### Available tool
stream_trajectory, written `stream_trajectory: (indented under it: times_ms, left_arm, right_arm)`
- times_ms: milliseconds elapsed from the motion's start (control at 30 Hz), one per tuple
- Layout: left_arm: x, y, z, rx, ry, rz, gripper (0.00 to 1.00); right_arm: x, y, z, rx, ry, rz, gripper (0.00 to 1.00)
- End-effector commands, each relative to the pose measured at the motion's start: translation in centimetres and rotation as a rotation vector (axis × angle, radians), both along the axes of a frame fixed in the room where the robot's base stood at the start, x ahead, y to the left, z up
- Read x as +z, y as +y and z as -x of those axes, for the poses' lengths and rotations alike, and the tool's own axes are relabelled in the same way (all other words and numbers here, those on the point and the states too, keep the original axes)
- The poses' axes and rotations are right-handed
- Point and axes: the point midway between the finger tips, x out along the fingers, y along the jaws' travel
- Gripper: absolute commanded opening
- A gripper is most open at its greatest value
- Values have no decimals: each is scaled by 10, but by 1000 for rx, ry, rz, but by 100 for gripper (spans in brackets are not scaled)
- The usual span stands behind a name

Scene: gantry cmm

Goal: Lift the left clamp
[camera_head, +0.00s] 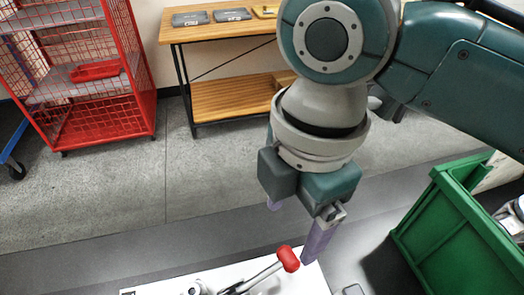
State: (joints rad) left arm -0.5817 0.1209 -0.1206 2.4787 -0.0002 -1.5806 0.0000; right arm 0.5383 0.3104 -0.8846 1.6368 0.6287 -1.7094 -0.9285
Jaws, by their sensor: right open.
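A toggle clamp with a red-tipped handle (288,259) and a metal lever (258,278) shows at the bottom of the head view. It sits on a white plate (308,284), and its base is cut off by the picture's lower edge. I cannot tell whether it is the left clamp. My right gripper (296,229) is open and empty, pointing down above the plate. Its nearer purple finger appears just to the right of the red handle tip; I cannot tell if they touch. My left gripper is out of view.
A green crate (455,225) stands at the right. A red mesh cage cart (129,85) is at the back left, with a red tray (96,71) inside. A wooden two-level bench (222,31) holds grey cases at the back. The floor between is clear.

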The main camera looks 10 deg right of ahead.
Motion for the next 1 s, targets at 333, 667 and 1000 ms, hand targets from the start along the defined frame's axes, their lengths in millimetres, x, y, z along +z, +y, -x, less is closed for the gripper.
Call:
stream_trajectory:
  times_ms: [333,667,1000]
  left_arm:
    - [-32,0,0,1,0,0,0]
    - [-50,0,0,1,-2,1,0]
    - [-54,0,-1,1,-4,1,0]
  right_arm:
    - [-44,-10,-8,62,12,45,82]
    - [-105,-10,-8,61,11,44,82]
    - [-122,-10,-9,62,8,43,82]
